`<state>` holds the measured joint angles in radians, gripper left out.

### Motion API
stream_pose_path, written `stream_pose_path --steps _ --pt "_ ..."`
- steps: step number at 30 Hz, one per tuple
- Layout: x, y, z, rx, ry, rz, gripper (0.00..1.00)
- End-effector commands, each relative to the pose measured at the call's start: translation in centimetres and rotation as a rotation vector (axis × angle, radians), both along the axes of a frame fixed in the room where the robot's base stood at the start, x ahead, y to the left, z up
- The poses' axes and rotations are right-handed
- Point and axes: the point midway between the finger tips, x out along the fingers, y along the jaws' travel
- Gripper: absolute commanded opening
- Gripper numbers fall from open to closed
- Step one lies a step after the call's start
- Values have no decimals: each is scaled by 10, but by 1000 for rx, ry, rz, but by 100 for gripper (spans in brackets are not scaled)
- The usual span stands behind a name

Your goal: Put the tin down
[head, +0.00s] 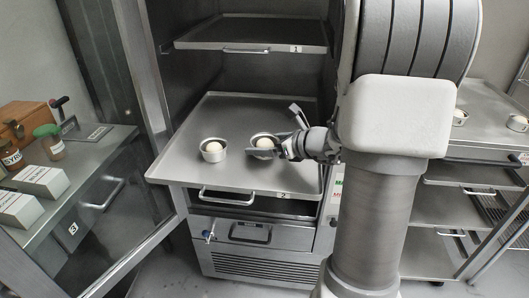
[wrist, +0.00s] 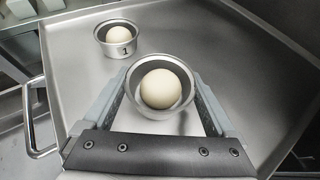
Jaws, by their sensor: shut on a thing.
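My gripper (head: 283,149) is shut on a small round metal tin (head: 263,152) with a pale dough ball in it. In the wrist view the tin (wrist: 160,112) sits between the two fingers, upright, its front partly hidden by the gripper. The tin is at or just over the pulled-out metal tray marked 2 (head: 218,181); I cannot tell whether it touches the tray. A second tin (head: 213,155) with a dough ball stands on the tray to the left.
Above is a shelf tray marked 1 (head: 250,46). An open glass door (head: 105,190) stands at left, by a counter with a wooden box (head: 22,122), jars and white boxes. At right, a rack (head: 432,205) holds more trays. The tray's back left is bare.

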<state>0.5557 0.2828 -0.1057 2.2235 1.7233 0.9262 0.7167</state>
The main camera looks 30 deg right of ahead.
Motion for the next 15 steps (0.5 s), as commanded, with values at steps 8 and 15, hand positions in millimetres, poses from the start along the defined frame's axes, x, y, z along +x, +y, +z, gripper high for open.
stream_pose_path --steps 8,15 --pt "0 0 -22 -1 0 0 37" --pt "0 0 -25 -1 0 0 37"
